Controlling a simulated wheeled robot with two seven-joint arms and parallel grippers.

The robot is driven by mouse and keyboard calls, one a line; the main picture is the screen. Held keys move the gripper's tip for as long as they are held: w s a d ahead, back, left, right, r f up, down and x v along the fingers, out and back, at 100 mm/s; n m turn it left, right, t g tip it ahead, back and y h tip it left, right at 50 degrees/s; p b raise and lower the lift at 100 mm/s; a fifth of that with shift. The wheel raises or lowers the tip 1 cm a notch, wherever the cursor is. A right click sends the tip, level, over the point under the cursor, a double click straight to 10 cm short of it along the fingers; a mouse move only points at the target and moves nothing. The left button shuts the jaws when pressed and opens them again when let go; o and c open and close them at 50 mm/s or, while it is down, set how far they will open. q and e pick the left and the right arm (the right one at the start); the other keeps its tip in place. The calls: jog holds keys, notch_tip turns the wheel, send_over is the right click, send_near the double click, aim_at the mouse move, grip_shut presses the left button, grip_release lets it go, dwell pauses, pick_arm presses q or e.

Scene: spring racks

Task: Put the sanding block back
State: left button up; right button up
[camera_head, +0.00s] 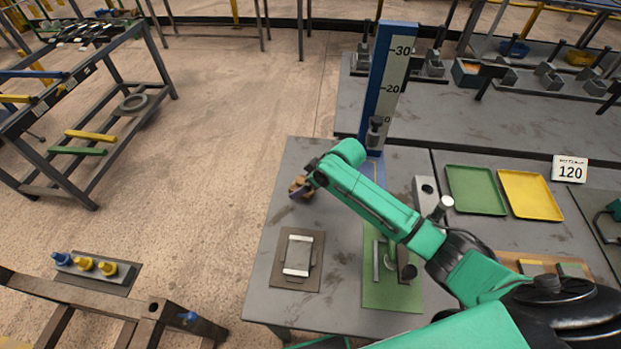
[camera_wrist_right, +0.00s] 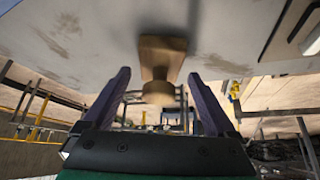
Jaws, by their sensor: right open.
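The wooden sanding block (camera_head: 297,184) is at the left edge of the grey table, partly hidden by my right gripper (camera_head: 302,189). In the right wrist view the block (camera_wrist_right: 161,58) shows as a light wooden piece with a rounded knob towards me, close to the table surface. My right gripper's dark purple fingers (camera_wrist_right: 157,74) are spread on either side of the knob, with a gap visible on both sides. My left gripper is not in view.
A brown board with a pale metal frame (camera_head: 318,272) lies on the table in front. A green mat (camera_head: 375,297) holds metal parts to its right. A tall blue-and-white scale (camera_head: 391,80) stands behind. Green (camera_head: 475,190) and yellow (camera_head: 530,194) trays lie at right.

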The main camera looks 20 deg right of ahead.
jog(key=v, duration=1.1)
jog(key=shift+b, duration=0.4)
jog(key=shift+r, duration=0.15)
jog(key=shift+s, duration=0.1)
